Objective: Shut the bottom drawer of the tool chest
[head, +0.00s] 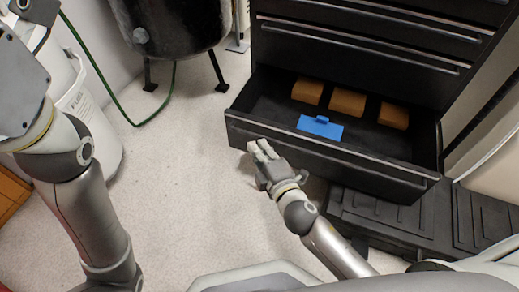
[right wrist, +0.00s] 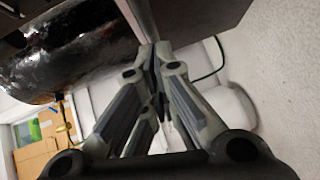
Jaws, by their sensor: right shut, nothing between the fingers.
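The black tool chest (head: 358,47) stands at the upper right of the head view. Its bottom drawer (head: 330,165) is pulled well out, its inside open to view. The drawers above look closed. My right gripper (head: 257,147) is shut and empty, its fingertips close to the left part of the bottom drawer's front. In the right wrist view, the shut fingertips (right wrist: 155,52) are beside the dark drawer (right wrist: 205,18); I cannot tell whether they touch it. My left arm is at the left of the head view, but its gripper does not show clearly.
Several brown blocks (head: 347,102) and a blue piece (head: 320,128) lie in the open drawer. A black ribbed case (head: 390,218) is on the floor below its right side. A black tank (head: 172,25), green hose (head: 108,98) and white bin (head: 98,125) stand left. Floor between is clear.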

